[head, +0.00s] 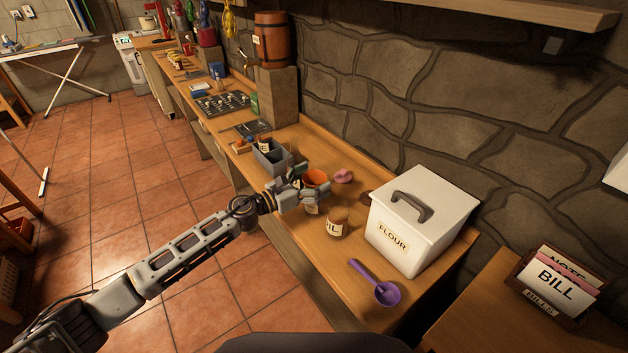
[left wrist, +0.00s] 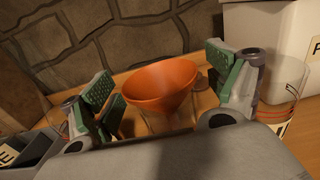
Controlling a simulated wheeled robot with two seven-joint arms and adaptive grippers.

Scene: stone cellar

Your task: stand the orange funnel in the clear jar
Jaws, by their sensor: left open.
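The orange funnel (head: 317,177) is upright, wide mouth up, on the wooden bench. In the left wrist view the funnel (left wrist: 160,82) is between the finger pads, with a gap on each side. Clear walls of what looks like the clear jar (left wrist: 158,125) show under its cone. The funnel seems to stand in that jar, but its spout and the jar's base are mostly hidden. My left gripper (head: 303,190) is open around the funnel. My right gripper is in neither view.
A labelled glass jar (head: 337,222) stands close to the right of my left gripper. Beyond it are a white flour bin (head: 407,243) and a purple scoop (head: 384,291). A grey open box (head: 270,160) is to the left, and a pink object (head: 343,176) lies behind.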

